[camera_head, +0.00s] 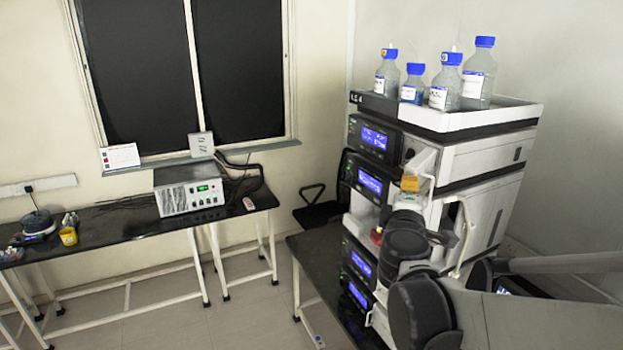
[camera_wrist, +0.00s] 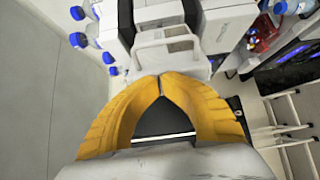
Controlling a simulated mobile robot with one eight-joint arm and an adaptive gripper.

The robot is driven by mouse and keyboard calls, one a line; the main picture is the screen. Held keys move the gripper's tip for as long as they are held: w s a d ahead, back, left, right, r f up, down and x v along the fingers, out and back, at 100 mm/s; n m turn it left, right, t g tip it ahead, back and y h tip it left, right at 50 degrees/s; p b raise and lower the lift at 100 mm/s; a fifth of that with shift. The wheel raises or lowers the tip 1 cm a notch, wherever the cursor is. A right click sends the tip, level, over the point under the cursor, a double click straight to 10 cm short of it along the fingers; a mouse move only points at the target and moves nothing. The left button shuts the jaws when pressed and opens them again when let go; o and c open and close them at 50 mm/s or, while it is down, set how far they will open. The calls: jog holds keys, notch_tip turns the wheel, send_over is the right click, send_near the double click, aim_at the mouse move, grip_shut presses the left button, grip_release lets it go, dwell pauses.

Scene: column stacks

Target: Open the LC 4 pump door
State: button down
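The LC 4 stack (camera_head: 450,155) stands at the right in the head view, with "LC 4" on its top tray (camera_head: 515,118). It has several dark front panels with blue screens. I cannot tell which panel is the pump door. My gripper (camera_head: 410,183) is in front of the stack, near its upper modules; my arm hides part of the lower fronts. In the wrist view my gripper's yellow fingers (camera_wrist: 162,76) meet at the tips. A white frame-like part (camera_wrist: 165,45) lies just beyond the tips. I cannot tell whether they touch it. No object shows between the fingers.
Several blue-capped bottles (camera_head: 476,75) stand on the top tray. The stack is on a black bench (camera_head: 315,262). A second bench (camera_head: 120,232) at the left holds a grey instrument (camera_head: 188,190) and small items. Floor is free between the benches.

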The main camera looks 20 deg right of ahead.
jog(key=shift+s+d, duration=1.2)
jog(key=shift+s, duration=0.25)
jog(key=shift+a, duration=0.1)
